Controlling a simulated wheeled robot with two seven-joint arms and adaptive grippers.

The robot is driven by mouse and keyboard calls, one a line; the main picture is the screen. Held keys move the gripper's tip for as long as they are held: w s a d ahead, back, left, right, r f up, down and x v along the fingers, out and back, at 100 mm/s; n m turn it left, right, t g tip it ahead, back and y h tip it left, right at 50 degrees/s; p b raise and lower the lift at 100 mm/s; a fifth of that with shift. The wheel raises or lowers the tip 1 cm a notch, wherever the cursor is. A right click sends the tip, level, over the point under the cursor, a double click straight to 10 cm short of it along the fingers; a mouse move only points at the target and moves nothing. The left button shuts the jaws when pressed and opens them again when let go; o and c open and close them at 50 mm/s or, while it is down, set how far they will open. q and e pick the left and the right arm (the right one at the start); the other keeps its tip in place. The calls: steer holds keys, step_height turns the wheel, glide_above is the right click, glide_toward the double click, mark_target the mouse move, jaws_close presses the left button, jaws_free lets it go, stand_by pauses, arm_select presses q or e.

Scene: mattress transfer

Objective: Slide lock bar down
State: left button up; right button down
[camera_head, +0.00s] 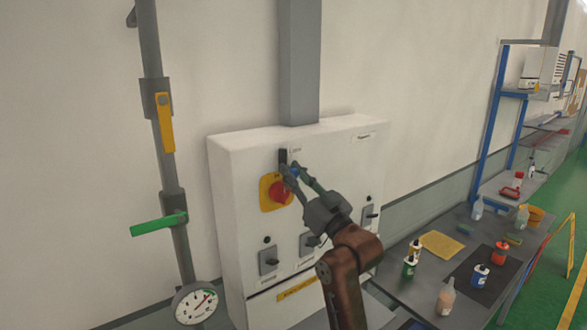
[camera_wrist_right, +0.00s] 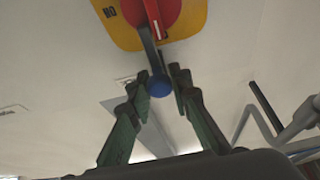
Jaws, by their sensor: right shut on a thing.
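A white cabinet (camera_head: 235,165) on the wall carries a yellow plate with a red rotary switch (camera_head: 280,194). In the right wrist view the red switch (camera_wrist_right: 172,12) is at the top, and a grey bar (camera_wrist_right: 150,50) runs from it to a blue ball knob (camera_wrist_right: 159,86). In the head view the blue knob (camera_head: 295,172) is mostly hidden by my fingers. My right gripper (camera_head: 289,168) is at the upper cabinet front, shut on the blue knob; its green fingers (camera_wrist_right: 160,80) stand on either side of the knob. My left gripper is out of view.
A grey pipe with a yellow lever (camera_head: 166,123), a green handle (camera_head: 158,224) and a dial gauge (camera_head: 195,303) stands left of the cabinet. More black switches (camera_head: 268,260) sit lower on its front. A workbench (camera_head: 395,272) with bottles and cans is at right.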

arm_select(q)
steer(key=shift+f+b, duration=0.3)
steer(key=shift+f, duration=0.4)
arm_select(e)
step_height(320, 180, down, 3)
steer(key=shift+w+f, duration=0.1)
steer(key=shift+f, duration=0.05)
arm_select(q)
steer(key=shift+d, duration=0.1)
arm_select(e)
steer(key=c, duration=1.8)
jaws_free()
steer(key=shift+o, duration=0.2)
steer(key=v, duration=1.2)
